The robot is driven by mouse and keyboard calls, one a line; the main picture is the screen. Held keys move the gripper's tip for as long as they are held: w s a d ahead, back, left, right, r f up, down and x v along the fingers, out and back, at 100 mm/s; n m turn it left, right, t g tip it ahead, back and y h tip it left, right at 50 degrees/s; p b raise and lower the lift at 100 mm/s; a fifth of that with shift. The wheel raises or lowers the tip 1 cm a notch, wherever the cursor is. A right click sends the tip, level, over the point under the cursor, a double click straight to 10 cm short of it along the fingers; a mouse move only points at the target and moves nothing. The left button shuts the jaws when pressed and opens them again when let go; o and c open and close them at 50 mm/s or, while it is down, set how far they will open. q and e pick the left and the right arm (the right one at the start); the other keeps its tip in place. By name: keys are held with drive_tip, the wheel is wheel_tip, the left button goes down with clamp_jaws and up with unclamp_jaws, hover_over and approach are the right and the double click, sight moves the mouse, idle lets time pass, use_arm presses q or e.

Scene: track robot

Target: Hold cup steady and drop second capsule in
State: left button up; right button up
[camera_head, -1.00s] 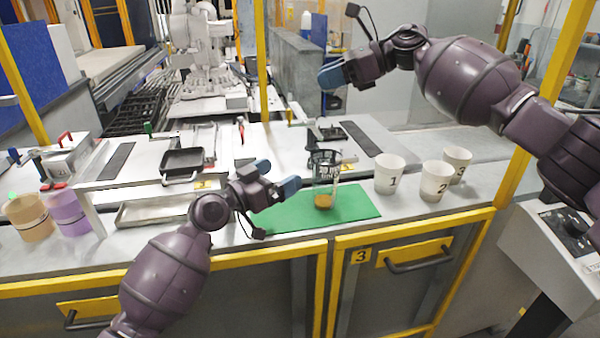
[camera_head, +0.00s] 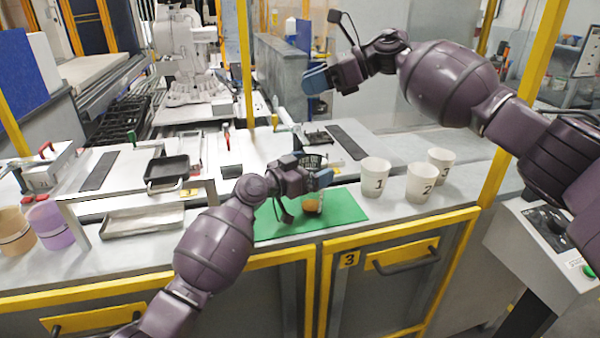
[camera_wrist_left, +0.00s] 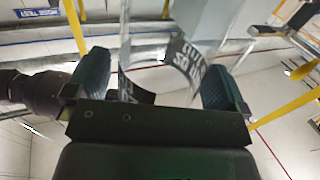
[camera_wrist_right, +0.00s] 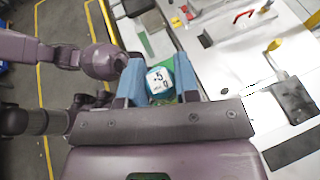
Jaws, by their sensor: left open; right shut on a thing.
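A clear cup (camera_head: 312,160) with a dark label band stands upright on the green mat (camera_head: 348,208). Something orange lies in its bottom. My left gripper (camera_head: 307,170) is open, with its fingers on either side of the cup. In the left wrist view the clear cup (camera_wrist_left: 182,62) shows between the spread fingers (camera_wrist_left: 158,82). My right gripper (camera_head: 317,81) is raised above and behind the cup. In the right wrist view its fingers (camera_wrist_right: 160,80) are shut on a white and teal capsule (camera_wrist_right: 160,79) marked 5; the head view hides this capsule.
White cups marked 1 (camera_head: 375,178), 2 (camera_head: 421,183) and 3 (camera_head: 441,161) stand right of the mat. A black pan (camera_head: 167,169) and a metal tray (camera_head: 143,222) lie to the left. Orange (camera_head: 14,235) and purple (camera_head: 49,226) containers stand at the far left.

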use_arm(q)
drive_tip(key=shift+w+d, duration=0.2)
drive_tip(key=shift+d, duration=0.05)
drive_tip(key=shift+c, duration=0.3)
drive_tip(key=c, duration=1)
drive_tip(key=shift+o, duration=0.2)
use_arm(e)
wheel_tip(320, 180, down, 8)
drive_tip(key=m+t+h, duration=0.1)
drive_tip(key=m+t, duration=0.5)
drive_tip(key=shift+t+h, duration=0.4)
